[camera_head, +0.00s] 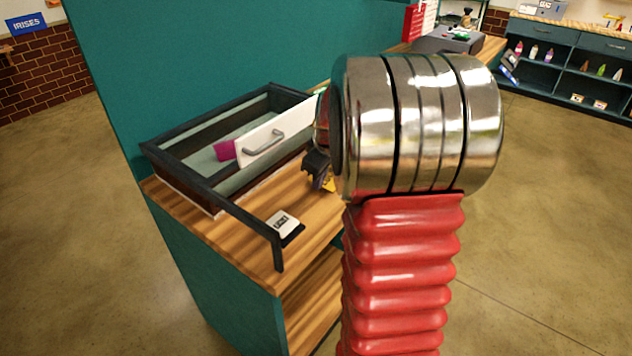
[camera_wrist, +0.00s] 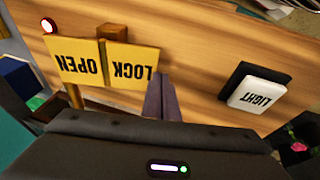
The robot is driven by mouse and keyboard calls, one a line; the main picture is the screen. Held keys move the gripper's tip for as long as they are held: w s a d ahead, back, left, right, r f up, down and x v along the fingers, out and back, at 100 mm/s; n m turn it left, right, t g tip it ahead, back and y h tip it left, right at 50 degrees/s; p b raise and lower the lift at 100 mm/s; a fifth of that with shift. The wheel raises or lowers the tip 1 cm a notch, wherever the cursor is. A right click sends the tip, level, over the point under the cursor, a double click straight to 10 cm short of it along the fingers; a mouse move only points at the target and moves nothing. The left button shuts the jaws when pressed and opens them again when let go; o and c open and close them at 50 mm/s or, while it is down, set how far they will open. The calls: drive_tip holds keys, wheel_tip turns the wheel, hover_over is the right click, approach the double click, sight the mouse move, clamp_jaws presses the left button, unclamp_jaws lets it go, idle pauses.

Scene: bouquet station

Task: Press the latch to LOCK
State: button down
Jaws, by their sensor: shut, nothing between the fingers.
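Two yellow plates stand side by side in the wrist view, with their words upside down: the OPEN plate (camera_wrist: 78,68) at left and the LOCK plate (camera_wrist: 132,70) at right. A small wooden block (camera_wrist: 112,32) shows just behind where they meet. I cannot tell which part of this is the moving latch. My gripper (camera_wrist: 160,82) is shut and empty, its tips at the right edge of the LOCK plate; whether they touch is unclear. In the head view my gripper (camera_head: 318,168) is low over the wooden counter, with a bit of yellow (camera_head: 328,184) beside it, mostly hidden by my arm.
A LIGHT switch (camera_wrist: 258,93) is right of the plates; in the head view the switch (camera_head: 285,225) lies on the counter. A dark-framed case (camera_head: 190,160) with a white handled panel (camera_head: 275,133) stands behind.

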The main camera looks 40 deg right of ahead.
drive_tip(key=shift+a+r, duration=0.1)
drive_tip(key=shift+r, duration=0.2)
drive_tip(key=a+v, duration=0.2)
drive_tip(key=v, duration=1.1)
drive_tip(key=shift+w+a, duration=0.15)
drive_tip(key=shift+a, duration=0.05)
drive_tip(key=shift+f, duration=0.1)
drive_tip(key=s+a+r+m, duration=0.1)
drive_tip(key=s+a, duration=0.2)
drive_tip(key=a, duration=0.5)
drive_tip(key=s+a, duration=0.3)
drive_tip(key=a, duration=0.4)
drive_tip(key=s+a+f+m+t+y, duration=0.1)
drive_tip(key=s+a+f+m, duration=0.1)
drive_tip(key=s+a, duration=0.8)
drive_tip(key=shift+a+f+t, duration=0.4)
drive_tip(key=shift+a+f, duration=0.15)
drive_tip(key=shift+f, duration=0.3)
